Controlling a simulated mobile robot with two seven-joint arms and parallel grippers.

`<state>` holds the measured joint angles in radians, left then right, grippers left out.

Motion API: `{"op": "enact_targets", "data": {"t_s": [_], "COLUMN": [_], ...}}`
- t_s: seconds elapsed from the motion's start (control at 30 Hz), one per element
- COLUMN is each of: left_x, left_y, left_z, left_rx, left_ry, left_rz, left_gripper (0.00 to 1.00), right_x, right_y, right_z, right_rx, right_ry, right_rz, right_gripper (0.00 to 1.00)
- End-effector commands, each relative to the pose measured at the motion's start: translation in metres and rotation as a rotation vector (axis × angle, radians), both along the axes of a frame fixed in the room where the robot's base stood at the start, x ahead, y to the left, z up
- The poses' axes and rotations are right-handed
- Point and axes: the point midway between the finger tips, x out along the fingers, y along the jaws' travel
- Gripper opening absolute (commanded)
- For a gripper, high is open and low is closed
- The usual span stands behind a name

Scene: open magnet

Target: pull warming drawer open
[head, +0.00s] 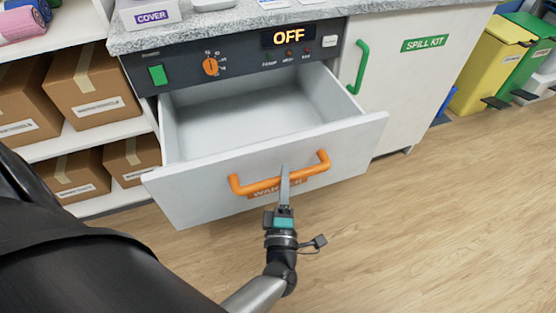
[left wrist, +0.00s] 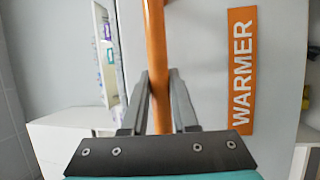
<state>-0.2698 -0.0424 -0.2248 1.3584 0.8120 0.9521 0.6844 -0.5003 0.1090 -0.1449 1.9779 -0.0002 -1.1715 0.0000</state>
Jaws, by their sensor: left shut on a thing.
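The warming drawer (head: 200,188) is pulled well out of the counter, and its inside looks empty. Its orange bar handle (head: 312,171) runs across the white front, above an orange label; the label reads WARMER (left wrist: 241,70) in the left wrist view. My left gripper (head: 285,175) is shut on the handle, with a finger on each side of the orange bar (left wrist: 156,60) in the left wrist view. My right gripper is not in view.
Above the drawer is a control panel (head: 235,70) with a green switch, an orange knob and a display reading OFF. A spill kit cabinet (head: 415,85) with a green handle stands to the right. Shelves with cardboard boxes (head: 92,90) are at left. The wooden floor (head: 450,220) at right is clear.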

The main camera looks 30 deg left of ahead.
Motion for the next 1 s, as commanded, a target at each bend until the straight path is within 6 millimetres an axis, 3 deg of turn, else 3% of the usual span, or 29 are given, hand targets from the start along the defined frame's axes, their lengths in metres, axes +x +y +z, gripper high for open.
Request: {"op": "enact_targets", "data": {"t_s": [0.23, 0.67, 0.7, 0.93, 1.0], "left_x": [-0.018, -0.021, -0.021, -0.021, -0.021], "left_y": [-0.022, -0.026, -0.026, -0.025, -0.025], "left_z": [0.000, 0.000, 0.000, 0.000, 0.000], "left_rx": [-0.001, 0.001, 0.001, 0.001, 0.001], "left_ry": [0.001, 0.001, 0.001, -0.001, -0.001], "left_rz": [-0.001, -0.003, -0.003, -0.002, -0.001], "left_gripper": [0.00, 0.00, 0.29, 0.55, 0.57], "right_x": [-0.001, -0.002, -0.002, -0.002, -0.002], "right_y": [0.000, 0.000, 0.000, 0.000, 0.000], "right_z": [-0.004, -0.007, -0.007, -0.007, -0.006], "right_rx": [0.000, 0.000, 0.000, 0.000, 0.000], "right_ry": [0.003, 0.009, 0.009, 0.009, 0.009], "right_rz": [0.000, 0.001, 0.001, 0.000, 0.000], "right_gripper": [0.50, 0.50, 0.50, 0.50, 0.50]}}
